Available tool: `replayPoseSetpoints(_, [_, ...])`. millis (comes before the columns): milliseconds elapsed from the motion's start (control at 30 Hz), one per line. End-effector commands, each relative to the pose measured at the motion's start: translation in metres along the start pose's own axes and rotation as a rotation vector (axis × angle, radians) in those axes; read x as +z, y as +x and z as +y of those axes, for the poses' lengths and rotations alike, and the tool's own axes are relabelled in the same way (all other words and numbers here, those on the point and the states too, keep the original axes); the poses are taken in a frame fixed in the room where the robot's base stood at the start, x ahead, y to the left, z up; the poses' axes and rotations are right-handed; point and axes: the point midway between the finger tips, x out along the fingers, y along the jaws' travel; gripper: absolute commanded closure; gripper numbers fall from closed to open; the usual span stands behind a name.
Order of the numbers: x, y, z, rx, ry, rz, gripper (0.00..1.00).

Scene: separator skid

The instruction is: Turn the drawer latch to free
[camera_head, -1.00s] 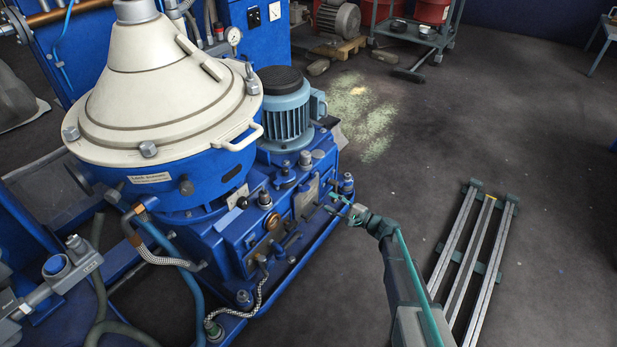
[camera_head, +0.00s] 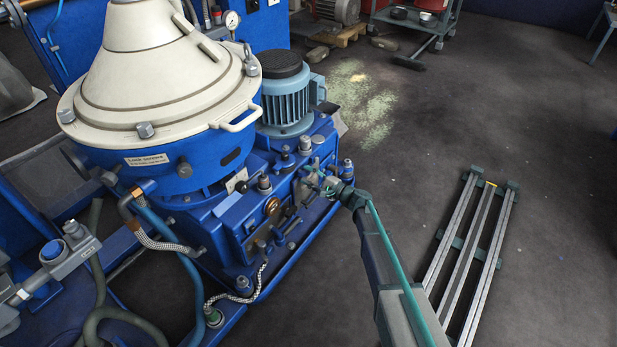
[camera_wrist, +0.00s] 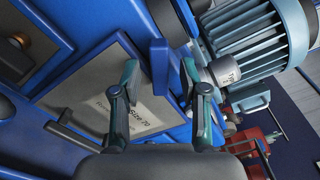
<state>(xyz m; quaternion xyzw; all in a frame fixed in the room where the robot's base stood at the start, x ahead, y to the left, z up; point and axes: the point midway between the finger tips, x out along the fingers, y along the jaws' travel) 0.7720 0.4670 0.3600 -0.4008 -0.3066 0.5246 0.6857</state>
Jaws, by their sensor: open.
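The grey-white plate (camera_wrist: 120,90) on the blue skid shows in the wrist view, turned at a steep angle, with only part of its printing readable. A flat blue upright tab (camera_wrist: 159,70) stands at its right edge and may be the drawer latch; I cannot tell its setting. My gripper (camera_wrist: 160,76) is open, with one teal-tipped finger left of this tab and one right of it. I cannot tell whether either finger touches it. In the head view my gripper (camera_head: 318,184) is at the skid's right front face, too small to show the latch clearly.
The cream-domed separator (camera_head: 165,85) and the blue-grey motor (camera_head: 287,97) stand above the skid face. A braided hose (camera_head: 240,297) runs along the front. Metal rails (camera_head: 468,255) lie on the floor at right. Open floor lies between the rails and the skid.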

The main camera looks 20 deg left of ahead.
Motion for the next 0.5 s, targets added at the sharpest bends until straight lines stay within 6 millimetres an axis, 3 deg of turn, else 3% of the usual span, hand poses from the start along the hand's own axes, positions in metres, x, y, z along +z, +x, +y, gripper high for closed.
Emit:
replayPoseSetpoints(200, [0.0003, 0.0002, -0.0001, 0.000, 0.000, 0.000, 0.56])
replayPoseSetpoints(467, [0.0003, 0.0001, 0.0000, 0.000, 0.000, -0.001, 1.00])
replayPoseSetpoints(500, [0.0003, 0.0001, -0.0001, 0.000, 0.000, -0.001, 1.00])
